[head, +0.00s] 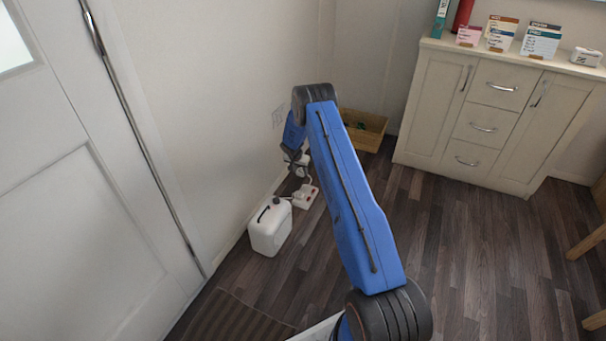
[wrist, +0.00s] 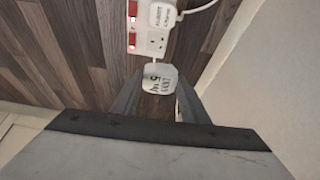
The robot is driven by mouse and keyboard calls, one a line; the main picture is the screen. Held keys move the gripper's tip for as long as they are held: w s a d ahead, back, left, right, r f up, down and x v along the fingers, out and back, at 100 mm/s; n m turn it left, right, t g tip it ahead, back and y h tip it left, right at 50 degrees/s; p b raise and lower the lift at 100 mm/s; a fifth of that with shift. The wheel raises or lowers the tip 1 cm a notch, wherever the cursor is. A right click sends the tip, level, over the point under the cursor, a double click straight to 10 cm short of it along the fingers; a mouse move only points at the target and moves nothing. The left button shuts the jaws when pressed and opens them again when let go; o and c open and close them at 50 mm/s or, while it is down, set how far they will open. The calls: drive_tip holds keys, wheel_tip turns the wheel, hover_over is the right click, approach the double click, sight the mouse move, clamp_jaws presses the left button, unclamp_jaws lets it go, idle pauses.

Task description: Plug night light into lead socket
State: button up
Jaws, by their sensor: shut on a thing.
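My gripper (wrist: 158,92) is shut on the night light (wrist: 158,79), a small white block with dark lettering, in the wrist view. The white extension lead (wrist: 133,41) lies on the floor just beyond it, with red switches down one side. A free lead socket (wrist: 157,43) faces up right beside the night light's far edge. A white plug (wrist: 161,14) with a cable sits in the socket further along. In the head view the lead (head: 306,197) lies by the wall below my gripper (head: 300,162). I cannot tell the gap between night light and lead.
A white jerrycan (head: 269,228) stands close to the lead, by the wall. A wooden crate (head: 364,130) stands at the back beside the cream cabinet (head: 480,115). The wall (head: 220,110) is close on the left.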

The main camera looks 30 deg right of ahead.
drive_tip(key=d+f, duration=0.1)
drive_tip(key=f, duration=0.2)
drive_tip(key=shift+d, duration=0.4)
drive_tip(key=shift+f, duration=3.55)
drive_tip(key=shift+a+f, duration=0.1)
drive_tip(key=shift+f, duration=1.05)
drive_tip(key=o, duration=1.1)
drive_tip(key=shift+o, duration=0.2)
drive_tip(key=shift+r, duration=0.1)
drive_tip(key=v, duration=1.7)
drive_tip(key=shift+a+r, duration=0.2)
